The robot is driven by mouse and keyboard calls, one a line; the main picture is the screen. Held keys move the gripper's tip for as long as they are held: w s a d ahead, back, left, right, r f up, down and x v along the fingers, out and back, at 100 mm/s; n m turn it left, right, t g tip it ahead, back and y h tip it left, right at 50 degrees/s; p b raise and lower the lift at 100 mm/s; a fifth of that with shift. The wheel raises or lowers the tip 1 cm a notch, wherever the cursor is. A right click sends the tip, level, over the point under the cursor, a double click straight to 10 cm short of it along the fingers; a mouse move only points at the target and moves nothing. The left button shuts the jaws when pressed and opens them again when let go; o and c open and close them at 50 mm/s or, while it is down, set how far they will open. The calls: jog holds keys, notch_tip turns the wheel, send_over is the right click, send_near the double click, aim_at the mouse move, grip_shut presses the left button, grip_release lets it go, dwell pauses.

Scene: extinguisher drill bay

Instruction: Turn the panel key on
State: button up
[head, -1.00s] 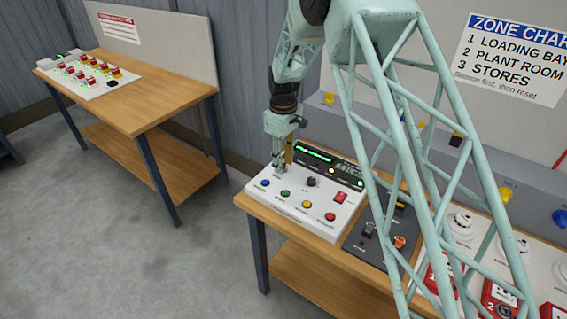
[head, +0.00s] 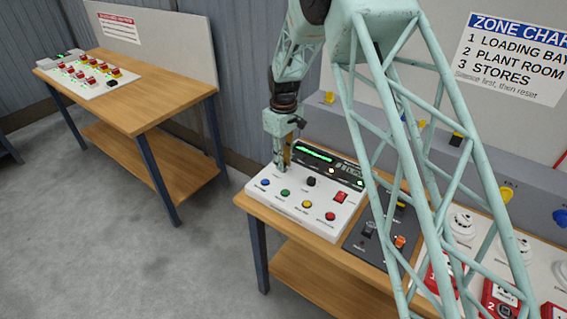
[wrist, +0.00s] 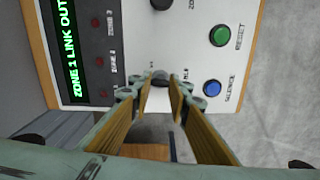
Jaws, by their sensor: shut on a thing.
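The white control panel (head: 300,218) sits on the near bench, with a green lit display (head: 314,152). My gripper (head: 280,170) points down at the panel's left rear part, left of a black knob (head: 311,181). In the wrist view my gripper (wrist: 161,88) has its two fingertips closed in on the small grey panel key (wrist: 161,76), one on each side. The fingers hide part of the key and its label, so I cannot read its position. The display in the wrist view (wrist: 70,50) reads "ZONE 1 LINK OUT".
The blue silence button (wrist: 212,88) and green reset button (wrist: 219,36) lie close to the key. Yellow and red buttons, a red switch (head: 340,197) and a dark switch plate (head: 380,235) are farther right. Another bench (head: 150,90) stands at the left.

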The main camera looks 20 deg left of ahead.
jog(key=m+b, duration=0.1)
jog(key=m, duration=0.4)
jog(key=shift+m, duration=2.8)
jog(key=o, duration=0.9)
jog(key=shift+r, duration=0.15)
jog(key=shift+r, duration=5.9)
